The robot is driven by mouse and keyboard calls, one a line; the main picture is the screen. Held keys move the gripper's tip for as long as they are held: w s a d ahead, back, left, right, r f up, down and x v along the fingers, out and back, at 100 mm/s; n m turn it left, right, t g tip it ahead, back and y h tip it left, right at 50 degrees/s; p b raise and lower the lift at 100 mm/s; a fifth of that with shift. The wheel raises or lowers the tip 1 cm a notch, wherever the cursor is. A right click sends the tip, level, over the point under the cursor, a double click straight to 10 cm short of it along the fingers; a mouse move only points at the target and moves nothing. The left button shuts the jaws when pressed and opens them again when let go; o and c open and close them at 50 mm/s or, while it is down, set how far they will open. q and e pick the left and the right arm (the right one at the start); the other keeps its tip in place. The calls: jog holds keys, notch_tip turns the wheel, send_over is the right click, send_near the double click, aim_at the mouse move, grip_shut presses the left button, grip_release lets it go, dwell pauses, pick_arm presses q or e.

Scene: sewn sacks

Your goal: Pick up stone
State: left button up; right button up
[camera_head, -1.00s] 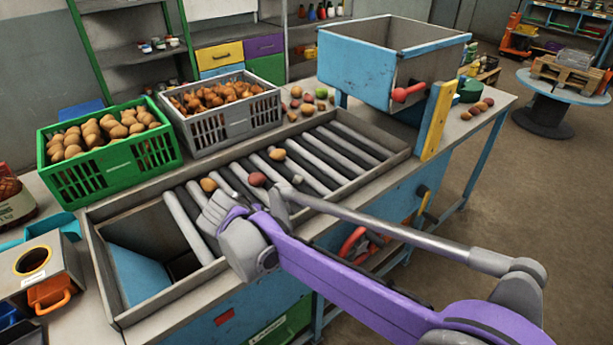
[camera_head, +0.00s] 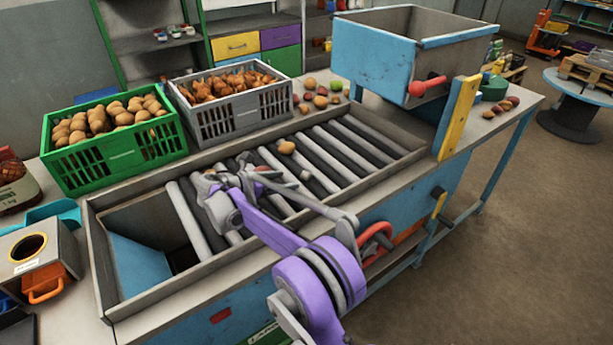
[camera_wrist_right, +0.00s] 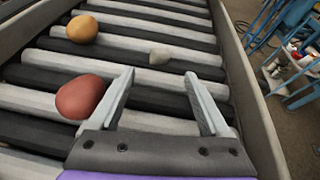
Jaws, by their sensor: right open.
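The stone (camera_wrist_right: 159,55) is a small pale grey lump lying on the rollers in the right wrist view. My right gripper (camera_wrist_right: 159,77) is open and empty. The stone lies just beyond its fingertips, between their lines, apart from both fingers. In the head view my right gripper (camera_head: 250,180) is low over the roller bed, pointing along it to the right. My left gripper is not in view.
A reddish potato (camera_wrist_right: 80,97) lies close beside the left finger. A yellow-orange potato (camera_wrist_right: 82,29) lies farther off; it also shows in the head view (camera_head: 286,147). The bed's raised rim (camera_wrist_right: 249,90) runs close on the right. A blue hopper (camera_head: 375,62) stands at the far end.

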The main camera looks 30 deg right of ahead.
aim_at(303, 177)
jog(key=x, duration=0.7)
jog(key=shift+a, duration=0.1)
grip_shut()
